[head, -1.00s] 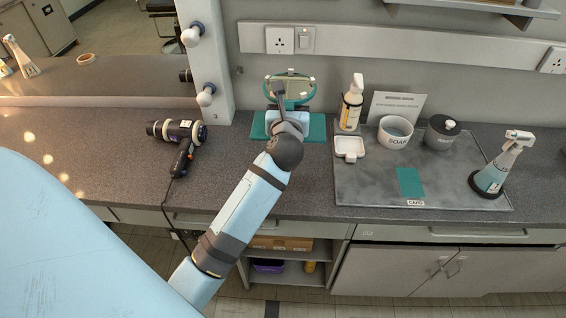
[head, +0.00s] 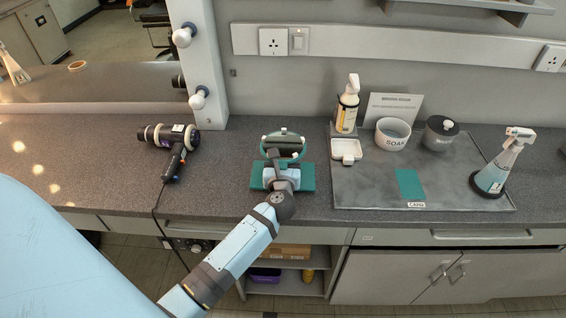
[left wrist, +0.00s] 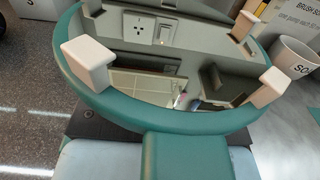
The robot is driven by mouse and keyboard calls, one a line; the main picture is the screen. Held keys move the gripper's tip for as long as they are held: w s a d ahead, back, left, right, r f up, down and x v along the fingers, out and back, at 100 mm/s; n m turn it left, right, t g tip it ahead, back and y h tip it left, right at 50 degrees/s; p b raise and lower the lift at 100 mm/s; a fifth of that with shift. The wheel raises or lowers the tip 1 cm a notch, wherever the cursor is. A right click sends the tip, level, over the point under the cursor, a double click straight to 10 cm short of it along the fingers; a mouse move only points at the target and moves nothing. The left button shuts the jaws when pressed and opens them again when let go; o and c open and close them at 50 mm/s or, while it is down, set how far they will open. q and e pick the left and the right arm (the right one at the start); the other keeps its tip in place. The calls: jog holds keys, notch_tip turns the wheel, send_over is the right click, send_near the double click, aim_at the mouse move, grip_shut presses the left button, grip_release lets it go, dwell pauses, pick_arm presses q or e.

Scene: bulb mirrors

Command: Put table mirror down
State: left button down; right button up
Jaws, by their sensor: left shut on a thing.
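The table mirror (head: 284,147) is round with a teal rim and pale clips. Its flat teal rectangular base (head: 308,178) shows on both sides of my gripper. My left gripper (head: 283,173) is shut on the mirror, low at its front, and the fingers are mostly hidden. The mirror is over the counter's front half, left of the grey tray. I cannot tell whether its base touches the counter. In the left wrist view the mirror (left wrist: 165,85) fills the top, with a teal part in front. My right gripper is not in view.
A hair dryer (head: 174,160) lies at left. The counter (head: 225,175) between dryer and mirror is clear.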

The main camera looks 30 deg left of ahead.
pick_arm(q)
jog(key=shift+f, duration=0.4)
jog(key=shift+f, duration=0.1)
jog(key=c, duration=1.3)
grip_release()
jog(key=shift+f, duration=0.15)
jog(key=o, duration=0.5)
jog(key=shift+r, duration=0.2)
